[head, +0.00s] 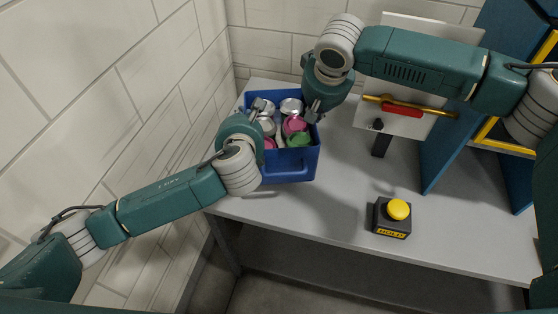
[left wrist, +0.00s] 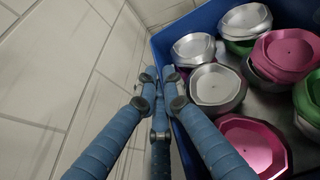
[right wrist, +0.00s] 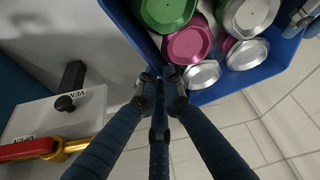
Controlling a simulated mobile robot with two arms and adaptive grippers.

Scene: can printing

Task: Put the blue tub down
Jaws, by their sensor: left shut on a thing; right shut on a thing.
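The blue tub (head: 290,168) is at the left end of the grey table in the head view, with silver, pink and green cans inside. It also shows in the left wrist view (left wrist: 166,45) and the right wrist view (right wrist: 258,72). My left gripper (head: 257,108) is shut on the tub's left wall; its fingers (left wrist: 160,95) meet at the rim. My right gripper (head: 316,110) is shut on the tub's right wall; its fingers (right wrist: 161,80) meet at the rim. I cannot tell whether the tub's underside touches the table.
A black box with a yellow button (head: 398,209) stands on the grey table (head: 340,215). A white panel with a red and brass handle (head: 402,110) and a blue frame (head: 450,150) stand to the right. A tiled wall is close on the left. The table's front middle is clear.

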